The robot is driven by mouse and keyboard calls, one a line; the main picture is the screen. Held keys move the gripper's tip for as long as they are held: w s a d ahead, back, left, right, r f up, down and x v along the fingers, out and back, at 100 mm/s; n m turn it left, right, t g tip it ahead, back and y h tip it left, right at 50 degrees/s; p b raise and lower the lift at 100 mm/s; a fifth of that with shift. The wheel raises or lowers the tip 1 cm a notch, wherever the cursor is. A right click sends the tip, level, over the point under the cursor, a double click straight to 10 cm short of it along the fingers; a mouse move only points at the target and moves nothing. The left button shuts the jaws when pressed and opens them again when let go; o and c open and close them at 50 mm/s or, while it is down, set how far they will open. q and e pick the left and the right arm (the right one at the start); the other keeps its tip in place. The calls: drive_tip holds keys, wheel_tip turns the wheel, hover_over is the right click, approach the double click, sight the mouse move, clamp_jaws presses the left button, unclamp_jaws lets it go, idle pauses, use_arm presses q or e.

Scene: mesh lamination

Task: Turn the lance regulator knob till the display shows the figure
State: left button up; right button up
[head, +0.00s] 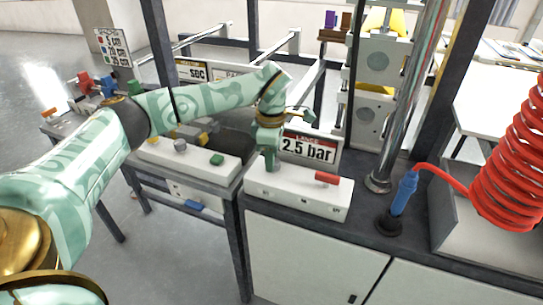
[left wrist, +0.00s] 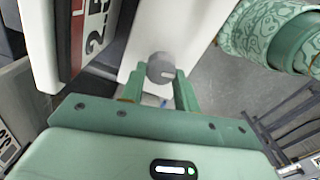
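The lance display (head: 308,148) stands behind a white box (head: 300,196) on the bench and reads 2.5 bar. It also shows, cut off, at the upper left of the left wrist view (left wrist: 92,30). The grey round regulator knob (left wrist: 160,68) sits on the white box in the left wrist view; in the head view my gripper hides it. My left gripper (head: 270,160) points down over the box's left end. Its fingers (left wrist: 160,88) are apart, one on each side of the knob; I cannot tell whether they touch it. My right gripper is out of view.
A red switch (head: 327,178) is on the box's right end. To the right are a chrome post (head: 408,100), a blue lance handle (head: 404,192) and a coiled red hose (head: 512,160). Another white box (head: 190,157) with a grey knob and green button stands left.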

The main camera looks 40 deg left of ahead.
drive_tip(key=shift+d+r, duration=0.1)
use_arm(q)
drive_tip(key=shift+r+n+p, duration=0.25)
drive_tip(key=shift+n+p, duration=0.25)
drive_tip(key=shift+p, duration=0.5)
drive_tip(key=n+p, duration=0.6)
drive_tip(key=p, duration=0.1)
drive_tip(key=shift+s+d+r, duration=0.1)
drive_tip(key=n+p, duration=0.2)
drive_tip(key=n, duration=0.1)
drive_tip(key=shift+d+p, duration=0.1)
drive_tip(key=shift+p, duration=0.25)
drive_tip(key=shift+f+n+p, duration=0.25)
drive_tip(key=shift+n+p, duration=0.65)
drive_tip(key=shift+n, duration=0.7)
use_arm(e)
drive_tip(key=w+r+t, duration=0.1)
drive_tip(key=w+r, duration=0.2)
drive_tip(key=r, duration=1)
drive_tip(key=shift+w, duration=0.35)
use_arm(q)
drive_tip(key=o, duration=1)
